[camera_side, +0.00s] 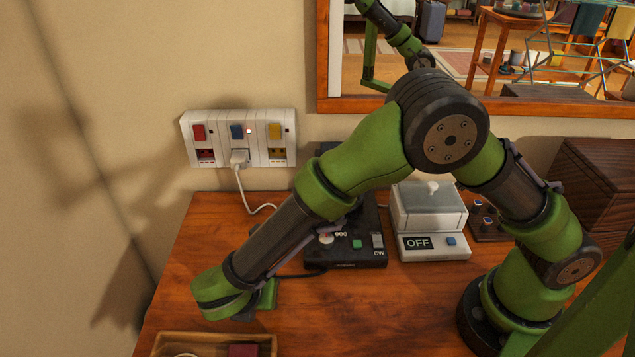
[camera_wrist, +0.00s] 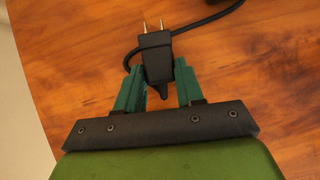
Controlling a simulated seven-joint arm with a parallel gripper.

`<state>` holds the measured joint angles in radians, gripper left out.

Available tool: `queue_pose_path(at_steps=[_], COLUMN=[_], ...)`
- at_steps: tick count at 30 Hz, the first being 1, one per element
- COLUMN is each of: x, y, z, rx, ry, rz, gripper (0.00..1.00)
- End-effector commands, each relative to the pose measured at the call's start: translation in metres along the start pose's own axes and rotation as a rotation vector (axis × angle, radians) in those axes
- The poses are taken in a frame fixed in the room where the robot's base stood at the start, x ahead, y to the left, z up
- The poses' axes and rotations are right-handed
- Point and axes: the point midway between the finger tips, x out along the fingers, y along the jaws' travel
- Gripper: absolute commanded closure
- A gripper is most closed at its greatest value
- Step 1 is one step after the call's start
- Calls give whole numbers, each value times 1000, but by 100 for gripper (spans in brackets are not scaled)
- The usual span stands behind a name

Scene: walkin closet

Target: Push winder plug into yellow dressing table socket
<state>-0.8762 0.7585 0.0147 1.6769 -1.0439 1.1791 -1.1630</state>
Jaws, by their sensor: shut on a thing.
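The black winder plug (camera_wrist: 157,66), with two metal prongs pointing away from my gripper, is held between the green fingers of my gripper (camera_wrist: 156,78) in the wrist view. In the side view my gripper (camera_side: 266,296) is low over the front left of the table, and the plug is hidden there. The black plug cable (camera_side: 301,275) runs to the black winder (camera_side: 345,256), marked CW. The yellow socket (camera_side: 277,153) is the right one on the white wall panel, under a yellow switch (camera_side: 275,131); it is empty and well apart from my gripper.
A white plug (camera_side: 239,157) sits in the middle socket under the blue switch (camera_side: 237,132); its cable hangs to the table. The left socket (camera_side: 206,155) is red and empty. A white box (camera_side: 433,246) reading OFF stands right of the winder. A wooden tray (camera_side: 180,338) lies in front.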

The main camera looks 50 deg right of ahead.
Motion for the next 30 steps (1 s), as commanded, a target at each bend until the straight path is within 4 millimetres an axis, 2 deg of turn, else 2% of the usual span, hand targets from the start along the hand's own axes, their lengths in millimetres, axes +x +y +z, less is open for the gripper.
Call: queue_pose_path(at_steps=[30], x=[-26], y=[0], z=[18], rx=[0], ry=[0], rz=[0], gripper=[99])
